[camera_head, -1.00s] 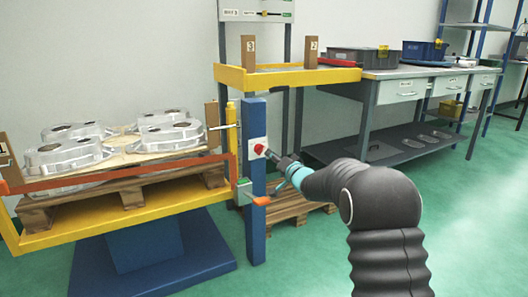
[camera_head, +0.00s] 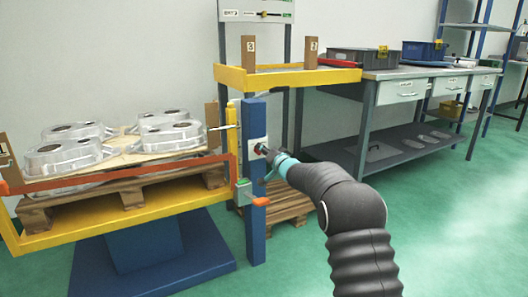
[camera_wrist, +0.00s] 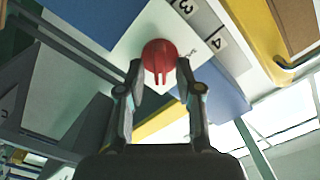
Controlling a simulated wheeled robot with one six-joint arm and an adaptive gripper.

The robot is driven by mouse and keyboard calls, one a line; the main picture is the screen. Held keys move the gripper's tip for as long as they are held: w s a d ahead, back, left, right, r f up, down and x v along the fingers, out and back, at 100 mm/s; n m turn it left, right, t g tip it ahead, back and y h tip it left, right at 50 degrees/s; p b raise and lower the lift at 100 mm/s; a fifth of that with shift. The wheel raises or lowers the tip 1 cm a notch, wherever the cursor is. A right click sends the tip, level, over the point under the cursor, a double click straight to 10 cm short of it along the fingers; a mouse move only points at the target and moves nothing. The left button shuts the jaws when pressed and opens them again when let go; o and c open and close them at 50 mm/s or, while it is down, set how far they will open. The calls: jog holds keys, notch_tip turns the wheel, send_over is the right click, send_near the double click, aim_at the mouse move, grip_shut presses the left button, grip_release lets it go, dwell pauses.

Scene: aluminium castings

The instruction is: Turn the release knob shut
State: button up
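In the head view my gripper (camera_head: 268,153) is at the white plate (camera_head: 254,133) on the blue post (camera_head: 256,222) and mostly hides the knob.
A yellow shelf (camera_head: 290,78) is above. A pallet of castings (camera_head: 65,157) stands left, a grey workbench (camera_head: 400,72) right. The green floor at right is clear.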

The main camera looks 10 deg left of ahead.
grip_shut()
jog(key=shift+n, duration=0.3)
jog(key=shift+s+a+n+b, duration=0.15)
jog(key=shift+n+b, duration=0.3)
jog(key=shift+n, duration=2.4)
jog(key=shift+s+a+n+b, duration=0.15)
jog(key=shift+n+b, duration=0.3)
jog(key=shift+n, duration=2.45)
jog(key=shift+s+a+n+b, duration=0.15)
jog(key=shift+n+b, duration=0.3)
jog(key=shift+n, duration=2.4)
jog(key=shift+w, duration=0.1)
jog(key=shift+a, duration=0.1)
